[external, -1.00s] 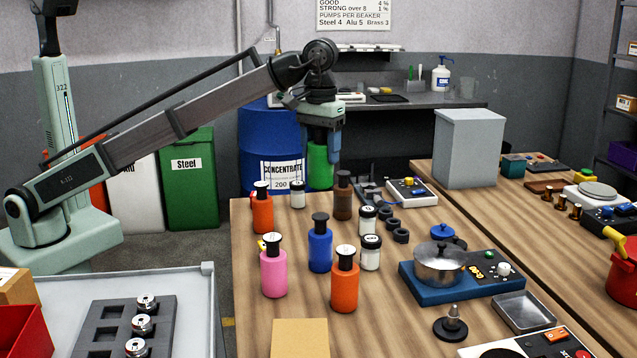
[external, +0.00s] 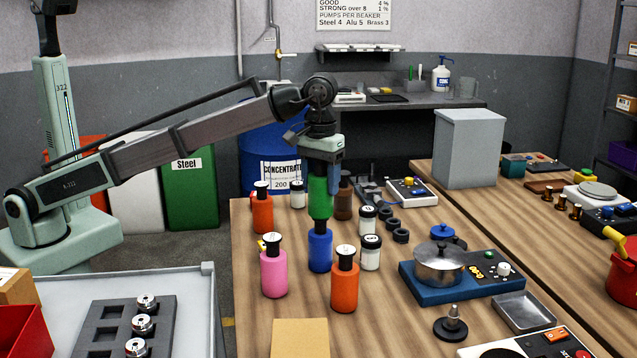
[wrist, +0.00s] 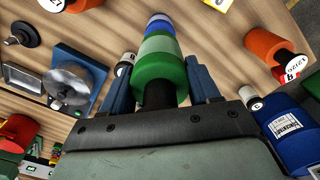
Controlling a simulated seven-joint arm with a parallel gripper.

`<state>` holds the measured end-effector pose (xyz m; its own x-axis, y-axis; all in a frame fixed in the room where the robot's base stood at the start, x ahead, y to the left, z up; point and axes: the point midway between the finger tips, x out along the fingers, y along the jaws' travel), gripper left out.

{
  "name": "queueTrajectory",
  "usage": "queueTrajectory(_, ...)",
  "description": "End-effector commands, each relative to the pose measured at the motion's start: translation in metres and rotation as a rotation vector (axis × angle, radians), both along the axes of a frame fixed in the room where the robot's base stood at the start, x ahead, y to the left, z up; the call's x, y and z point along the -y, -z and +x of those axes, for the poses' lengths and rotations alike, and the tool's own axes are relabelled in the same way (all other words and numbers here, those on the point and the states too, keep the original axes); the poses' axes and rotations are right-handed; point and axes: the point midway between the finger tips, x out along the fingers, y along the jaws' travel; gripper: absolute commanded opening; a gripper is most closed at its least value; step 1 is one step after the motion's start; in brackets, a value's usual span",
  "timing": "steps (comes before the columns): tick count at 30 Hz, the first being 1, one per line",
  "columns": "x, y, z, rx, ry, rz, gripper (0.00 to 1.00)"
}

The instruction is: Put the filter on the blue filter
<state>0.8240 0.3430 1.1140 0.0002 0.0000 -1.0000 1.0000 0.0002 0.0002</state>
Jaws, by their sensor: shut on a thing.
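My gripper (external: 322,172) is shut on a green filter (external: 320,199), a bottle-like cylinder. In the wrist view my blue fingers (wrist: 160,88) lie on either side of its black neck, and its green body (wrist: 158,70) points away from me. The blue filter (external: 320,250) stands upright on the wooden table, directly below the green one. The green filter's lower end meets or nearly meets its top; I cannot tell whether its weight rests there.
A pink bottle (external: 273,274) and an orange bottle (external: 344,288) stand close in front. Another orange bottle (external: 262,215) is at the back left, and a brown one (external: 343,204) just behind. White jars (external: 370,256) stand to the right. A pot (external: 440,265) sits on a blue hotplate.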

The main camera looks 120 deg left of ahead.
Motion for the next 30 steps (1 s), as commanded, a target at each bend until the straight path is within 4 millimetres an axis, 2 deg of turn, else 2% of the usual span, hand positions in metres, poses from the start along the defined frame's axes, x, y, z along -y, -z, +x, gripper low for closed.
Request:
queueTrajectory(2, 0.0, 0.002, 0.0, 0.0, 0.0, 0.0, 0.21)
queueTrajectory(3, 0.0, 0.002, 0.0, 0.0, 0.0, 0.0, 0.64)
queueTrajectory(10, 0.0, 0.002, 0.0, 0.0, 0.0, 0.0, 0.86)
queueTrajectory(22, 0.0, -0.004, 0.0, 0.001, 0.0, 0.0, 0.86)
queueTrajectory(30, -0.001, -0.035, 0.001, 0.001, 0.0, 0.001, 0.86)
